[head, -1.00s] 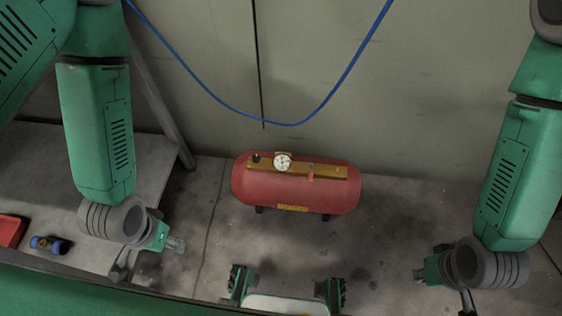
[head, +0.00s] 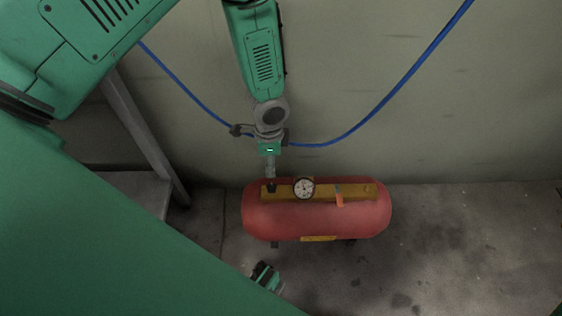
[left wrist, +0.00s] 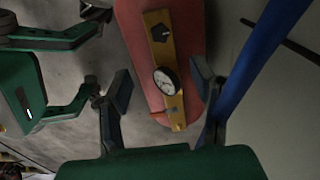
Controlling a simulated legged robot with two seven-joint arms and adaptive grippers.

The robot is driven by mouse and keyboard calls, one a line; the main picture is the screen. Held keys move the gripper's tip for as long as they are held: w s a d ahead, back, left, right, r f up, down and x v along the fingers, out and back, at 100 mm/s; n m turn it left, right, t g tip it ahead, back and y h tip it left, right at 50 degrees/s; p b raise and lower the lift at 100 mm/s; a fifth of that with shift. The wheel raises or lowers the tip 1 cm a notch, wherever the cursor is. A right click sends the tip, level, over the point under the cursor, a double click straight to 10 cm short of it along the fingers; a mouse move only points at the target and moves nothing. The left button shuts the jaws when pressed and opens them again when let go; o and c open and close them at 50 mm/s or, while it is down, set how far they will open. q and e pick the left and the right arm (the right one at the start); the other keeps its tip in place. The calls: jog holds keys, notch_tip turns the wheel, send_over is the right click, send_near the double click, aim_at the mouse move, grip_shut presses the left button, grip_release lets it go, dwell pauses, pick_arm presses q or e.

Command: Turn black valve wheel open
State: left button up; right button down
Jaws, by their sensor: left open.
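The black valve wheel (head: 271,187) sits at the left end of the brass bar (head: 325,195) on top of the red tank (head: 262,212). My left gripper (head: 270,173) points down just above the wheel in the head view. In the left wrist view, my left gripper (left wrist: 160,77) is open and empty, its fingers spread over the tank. The black wheel (left wrist: 161,33) shows there near the top, beyond the fingertips. I cannot tell whether a finger touches anything.
A white dial gauge (head: 303,188) and an orange lever (head: 340,198) sit on the same bar. A blue hose (head: 375,112) hangs along the wall behind my left arm. The floor right of the tank is clear.

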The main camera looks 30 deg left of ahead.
pick_arm(q)
jog(key=b, duration=0.2)
send_near(272, 186)
jog(key=shift+s+d+f, duration=0.15)
jog(key=shift+d+f, duration=0.15)
jog(key=shift+d, duration=0.15)
jog(key=f+b, duration=0.1)
jog(key=f, duration=0.1)
jog(key=a+f+b, duration=0.1)
jog(key=f, duration=0.2)
jog(key=f+b, duration=0.1)
jog(key=f, duration=0.2)
jog(key=shift+a, duration=0.15)
jog(key=shift+d+f+b, duration=0.3)
jog(key=shift+d+b, duration=0.1)
jog(key=shift+d, duration=0.05)
jog(key=shift+a, duration=0.15)
jog(key=shift+a+f, duration=0.1)
jog(key=shift+a, duration=0.05)
jog(key=c, duration=0.3)
jog(key=shift+a, duration=0.1)
jog(key=c, duration=0.8)
pick_arm(e)
notch_tip(272, 186, down, 6)
jog(key=shift+d+f, duration=0.15)
jog(key=shift+d, duration=0.15)
